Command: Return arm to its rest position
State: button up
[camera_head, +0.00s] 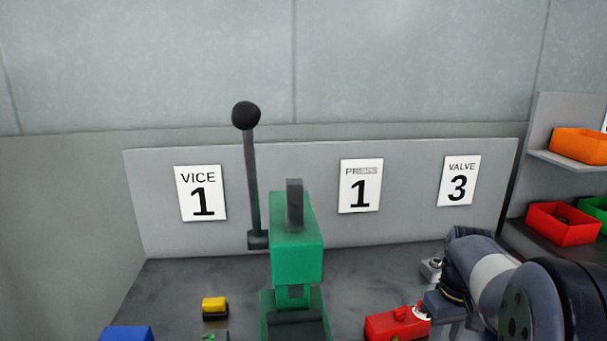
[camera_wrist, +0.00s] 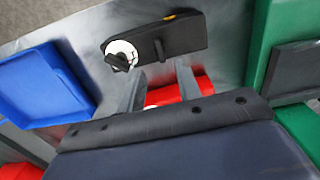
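My arm comes in from the right in the head view, with my gripper (camera_head: 447,328) low at the right of the bench, beside a red box (camera_head: 390,326). In the wrist view my gripper (camera_wrist: 159,75) has its two grey fingers apart. A red thing (camera_wrist: 165,95) shows between and behind them, reaching past the right finger. I cannot tell whether the fingers touch it. Nothing is seen clamped between the fingertips.
A green press (camera_head: 297,250) stands mid-bench; a tall black-knobbed lever (camera_head: 250,180) rises beside it. A yellow-topped box (camera_head: 214,307) and blue bin (camera_head: 126,333) are left. A dark device with white dial (camera_wrist: 165,38) lies ahead of the fingers. Shelf bins (camera_head: 563,223) stand right.

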notch_tip(320, 180, down, 7)
jog(key=shift+s+f+p, duration=0.1)
jog(key=shift+p, duration=0.2)
jog(key=shift+m, duration=1.1)
jog(key=m, duration=0.4)
jog(key=shift+m, duration=0.4)
jog(key=m+p, duration=0.1)
jog(key=m, duration=0.5)
jog(key=shift+m, duration=0.3)
